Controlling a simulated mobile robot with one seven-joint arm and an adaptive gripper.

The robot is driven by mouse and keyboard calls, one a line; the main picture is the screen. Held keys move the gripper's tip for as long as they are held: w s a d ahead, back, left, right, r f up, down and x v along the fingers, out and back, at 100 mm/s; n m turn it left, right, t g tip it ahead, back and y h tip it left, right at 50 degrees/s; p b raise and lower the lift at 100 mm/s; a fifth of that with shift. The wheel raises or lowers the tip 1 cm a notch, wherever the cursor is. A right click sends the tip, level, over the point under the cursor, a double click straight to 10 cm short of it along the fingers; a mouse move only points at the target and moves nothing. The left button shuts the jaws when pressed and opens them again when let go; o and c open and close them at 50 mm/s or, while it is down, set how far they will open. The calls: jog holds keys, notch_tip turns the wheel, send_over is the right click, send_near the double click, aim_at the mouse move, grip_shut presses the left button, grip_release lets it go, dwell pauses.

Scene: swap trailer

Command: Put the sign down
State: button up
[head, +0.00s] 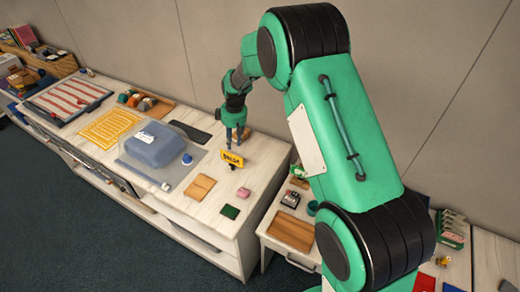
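The small yellow sign (232,159) with dark lettering is in the head view, at the right part of the long white counter. It looks upright, above a small dark foot. My gripper (235,146) points down from above, with its blue fingertips right at the top edge of the sign. The two fingers show a narrow gap between them. I cannot tell whether they grip the sign or whether its foot touches the counter.
A blue-grey bag-like object (155,145) lies on a clear mat to the left. A lower counter with a calculator-like device (290,199) stands to the right.

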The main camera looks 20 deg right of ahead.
jog(key=shift+r, duration=0.1)
jog(key=s+d+r+m+t, duration=0.1)
jog(key=s+d+r+m, duration=0.1)
jog(key=s+r, duration=0.9)
jog(key=s+d+r+m+t, duration=0.1)
jog(key=s+d+r+m, duration=0.15)
jog(key=s+r, duration=0.85)
jog(key=s+d+r+m+t, duration=0.1)
jog(key=s+r, duration=0.2)
jog(key=s, duration=0.5)
jog(key=s+d+r+m, duration=0.1)
jog(key=s+r+m, duration=0.1)
jog(key=s, duration=0.6)
jog(key=s+d+r+m+t+h, duration=0.1)
jog(key=s+d+r, duration=0.1)
jog(key=s+r, duration=0.3)
jog(key=s, duration=0.4)
jog(key=shift+t, duration=0.3)
jog(key=shift+d+r+m, duration=0.1)
jog(key=shift+m, duration=0.15)
notch_tip(320, 180, down, 6)
jog(key=b, duration=0.5)
jog(key=shift+r+b, duration=0.1)
jog(key=shift+b, duration=0.3)
